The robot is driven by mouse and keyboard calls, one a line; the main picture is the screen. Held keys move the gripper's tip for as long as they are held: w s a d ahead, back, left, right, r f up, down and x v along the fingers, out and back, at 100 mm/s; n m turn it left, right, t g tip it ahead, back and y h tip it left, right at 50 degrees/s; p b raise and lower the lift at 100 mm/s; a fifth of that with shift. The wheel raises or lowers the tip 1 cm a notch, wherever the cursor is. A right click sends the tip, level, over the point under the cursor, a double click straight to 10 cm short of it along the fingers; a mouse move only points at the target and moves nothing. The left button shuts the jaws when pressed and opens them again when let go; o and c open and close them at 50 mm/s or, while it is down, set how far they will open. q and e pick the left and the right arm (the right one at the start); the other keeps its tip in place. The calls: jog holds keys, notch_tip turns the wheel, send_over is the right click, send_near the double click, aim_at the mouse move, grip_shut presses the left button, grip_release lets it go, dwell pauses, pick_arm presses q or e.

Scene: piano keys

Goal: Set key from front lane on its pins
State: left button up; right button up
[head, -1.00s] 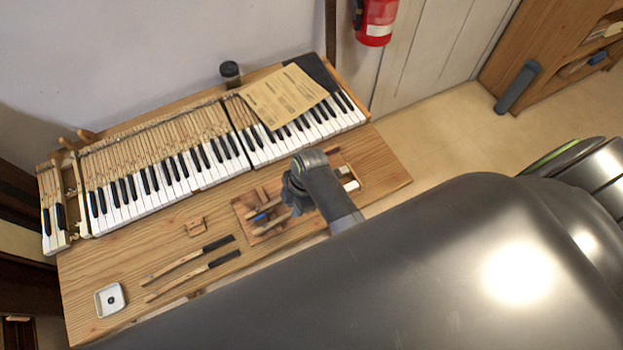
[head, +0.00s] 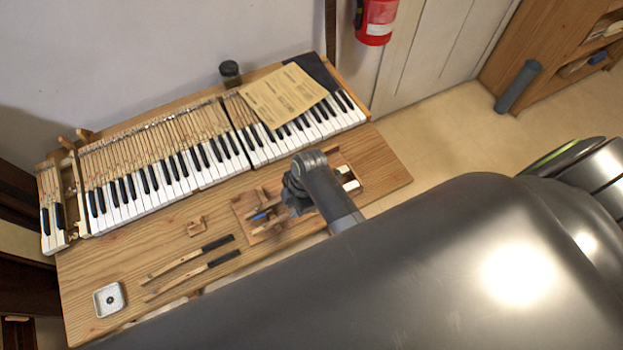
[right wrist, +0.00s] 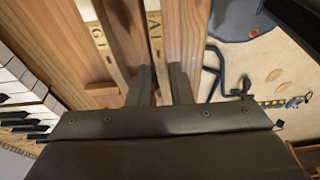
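My right gripper (head: 292,196) hangs over the wooden tray (head: 249,238) on the bench. In the right wrist view its two fingers (right wrist: 161,72) stand apart, pointing down at wooden strips with letters or marks on them. A narrow pale strip runs between the fingers; a firm hold on it does not show. Two loose wooden keys with black ends, the upper (head: 186,259) and the lower (head: 192,274), lie side by side on the bench left of the tray. The keyboard (head: 150,190) has an open gap (head: 72,195) near its left end. My left gripper is out of view.
A small white square dish (head: 109,299) sits at the bench's front left. A paper sheet (head: 283,95) covers keys at the right. The bench's right end (head: 385,165) is bare.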

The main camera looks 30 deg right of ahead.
jog(key=shift+f, duration=0.5)
grip_shut()
